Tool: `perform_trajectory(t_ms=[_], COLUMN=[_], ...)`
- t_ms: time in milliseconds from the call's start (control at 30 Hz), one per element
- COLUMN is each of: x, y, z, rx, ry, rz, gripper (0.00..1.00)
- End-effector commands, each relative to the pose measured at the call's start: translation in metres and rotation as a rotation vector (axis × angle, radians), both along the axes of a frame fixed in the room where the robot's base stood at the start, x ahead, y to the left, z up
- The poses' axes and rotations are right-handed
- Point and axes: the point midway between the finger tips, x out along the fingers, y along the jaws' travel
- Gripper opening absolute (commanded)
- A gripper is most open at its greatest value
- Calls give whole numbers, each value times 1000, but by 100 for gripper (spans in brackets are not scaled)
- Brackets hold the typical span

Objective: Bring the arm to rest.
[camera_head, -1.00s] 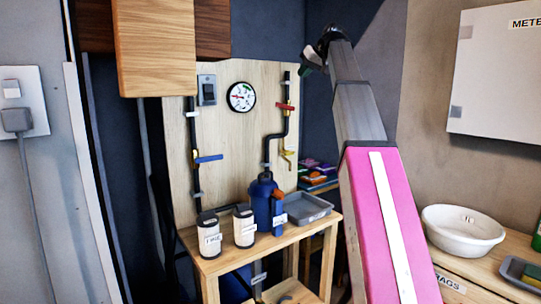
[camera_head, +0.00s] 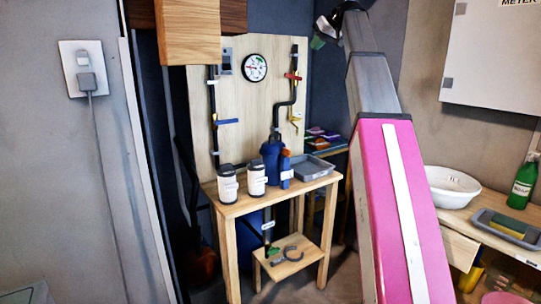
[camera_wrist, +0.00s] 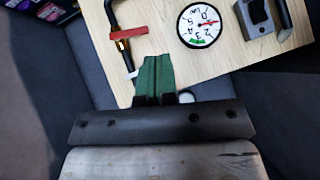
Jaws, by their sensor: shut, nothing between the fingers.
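My arm (camera_head: 367,85) rises on the right of the head view, with a pink lower part and a grey upper part. My gripper (camera_head: 318,42) is at its top end, small and dark in that view, in front of the dark wall. In the wrist view the green fingertips of my gripper (camera_wrist: 154,78) are together with nothing between them. They point toward the wooden board (camera_wrist: 235,50) with the gauge (camera_wrist: 203,25) and red-handled valve (camera_wrist: 129,33), without visible contact.
A wooden bench (camera_head: 245,202) carries two labelled cans (camera_head: 228,185), a blue filter housing (camera_head: 272,160) and a grey tray (camera_head: 310,168). A white basin (camera_head: 452,188) and green bottle (camera_head: 524,182) stand on the right counter. A wooden cabinet (camera_head: 188,32) hangs upper left.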

Motion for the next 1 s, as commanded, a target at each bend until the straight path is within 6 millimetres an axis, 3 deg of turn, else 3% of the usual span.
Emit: perform_trajectory(t_ms=[333,567,667,1000], x=[10,16,19,10], y=[-1,-1,-2,-4], z=[-52,-109,-146,-314], rx=[-5,-15,-22,-69], ry=[43,92,123,260], rz=[-33,-70,-94,-199], gripper=[0,0,0,0])
